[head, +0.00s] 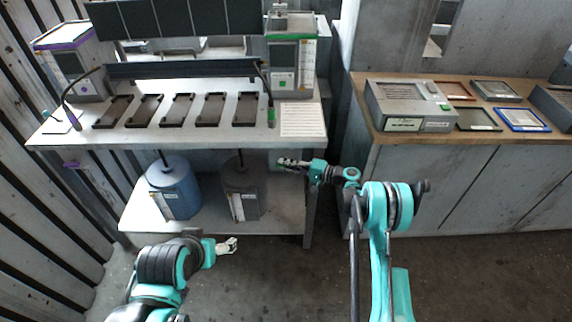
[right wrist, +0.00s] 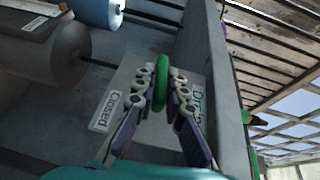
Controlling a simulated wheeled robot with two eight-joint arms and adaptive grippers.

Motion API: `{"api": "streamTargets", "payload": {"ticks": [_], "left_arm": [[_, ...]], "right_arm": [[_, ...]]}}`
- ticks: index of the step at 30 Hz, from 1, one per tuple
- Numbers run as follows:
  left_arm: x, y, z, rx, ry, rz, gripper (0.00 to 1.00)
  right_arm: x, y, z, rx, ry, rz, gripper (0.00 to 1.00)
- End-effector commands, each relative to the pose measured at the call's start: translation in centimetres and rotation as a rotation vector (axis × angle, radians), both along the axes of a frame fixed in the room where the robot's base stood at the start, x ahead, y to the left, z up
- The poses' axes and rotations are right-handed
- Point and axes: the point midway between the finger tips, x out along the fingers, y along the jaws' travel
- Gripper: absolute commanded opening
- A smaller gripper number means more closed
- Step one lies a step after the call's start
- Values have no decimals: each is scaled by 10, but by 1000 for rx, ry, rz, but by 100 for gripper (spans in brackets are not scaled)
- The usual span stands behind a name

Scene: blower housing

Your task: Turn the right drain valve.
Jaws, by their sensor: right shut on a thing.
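The right drain valve's green handle (right wrist: 161,72) shows edge-on in the right wrist view, in front of a grey panel. My right gripper (right wrist: 162,92) is shut on it, with one finger on each side. In the head view my right gripper (head: 284,163) is under the bench's front edge, near its right end; the handle cannot be made out there. A "Closed" label (right wrist: 105,111) is left of the handle; a label starting "Dr" (right wrist: 197,97) is partly hidden behind a finger. My left gripper (head: 230,245) is empty and looks open, low in front of the lower shelf.
A blue container (head: 174,190) and a dark container (head: 241,190) stand on the lower shelf (head: 285,217). The bench top (head: 75,137) carries several dark trays and devices. A wooden-topped counter (head: 480,137) stands at right. The floor in front is clear.

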Motion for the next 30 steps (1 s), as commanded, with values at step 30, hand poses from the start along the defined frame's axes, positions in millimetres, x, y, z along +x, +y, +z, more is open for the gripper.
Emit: {"api": "streamTargets", "payload": {"ticks": [30], "left_arm": [[0,0,0,0,0,0,79]], "right_arm": [[0,0,-1,112,1,-1,32]]}}
